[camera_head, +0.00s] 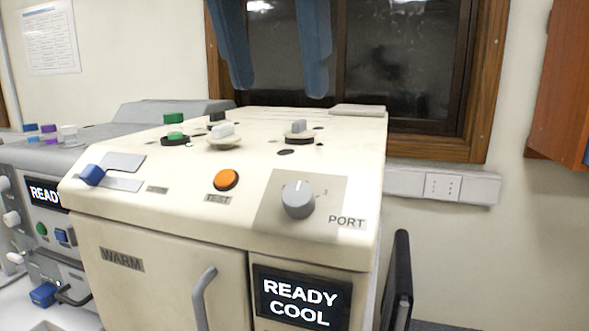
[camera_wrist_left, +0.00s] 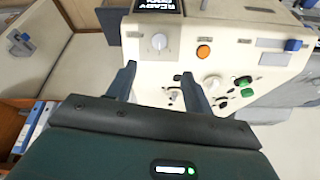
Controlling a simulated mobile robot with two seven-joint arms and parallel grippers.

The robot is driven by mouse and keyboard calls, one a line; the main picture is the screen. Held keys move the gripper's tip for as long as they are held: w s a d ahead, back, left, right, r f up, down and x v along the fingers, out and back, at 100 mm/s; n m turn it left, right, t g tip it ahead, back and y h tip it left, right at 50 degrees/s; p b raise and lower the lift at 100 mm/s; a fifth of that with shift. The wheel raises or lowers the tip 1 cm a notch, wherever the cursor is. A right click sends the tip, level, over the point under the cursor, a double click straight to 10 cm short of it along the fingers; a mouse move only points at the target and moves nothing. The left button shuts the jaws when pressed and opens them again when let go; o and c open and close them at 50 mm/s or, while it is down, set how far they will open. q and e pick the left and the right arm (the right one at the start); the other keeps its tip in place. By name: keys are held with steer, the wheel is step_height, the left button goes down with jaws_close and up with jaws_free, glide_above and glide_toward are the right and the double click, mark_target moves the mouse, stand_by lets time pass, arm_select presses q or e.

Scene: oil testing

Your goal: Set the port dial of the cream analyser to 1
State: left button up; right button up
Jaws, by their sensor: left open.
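The cream analyser (camera_head: 165,225) stands in the middle of the head view, and its top also shows in the wrist view (camera_wrist_left: 140,80). Its grey round port dial (camera_head: 298,200) sits on a beige plate beside the word PORT. A pale mark on the dial points roughly to the analyser's back, and a small 3 is printed right of it. The dial also shows in the left wrist view (camera_wrist_left: 158,43). My left gripper (camera_head: 278,90) is open and empty, with blue fingers hanging above and behind the analyser. In the wrist view its fingertips (camera_wrist_left: 157,72) are apart from the dial. My right gripper is not seen.
An orange TEST button (camera_head: 226,180), a blue slider knob (camera_head: 92,175) and several capped fittings stand on the analyser top. Its screen (camera_head: 300,299) reads READY COOL. A grey machine (camera_head: 50,155) stands at left. A window (camera_head: 410,70) is behind.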

mark_target(296, 193)
arm_select(q)
steer(key=x, duration=1.2)
steer(key=shift+d+f+b, duration=0.1)
steer(key=shift+f+b, duration=0.3)
steer(key=shift+f, duration=0.05)
steer(key=shift+c, duration=0.5)
steer(key=c, duration=0.9)
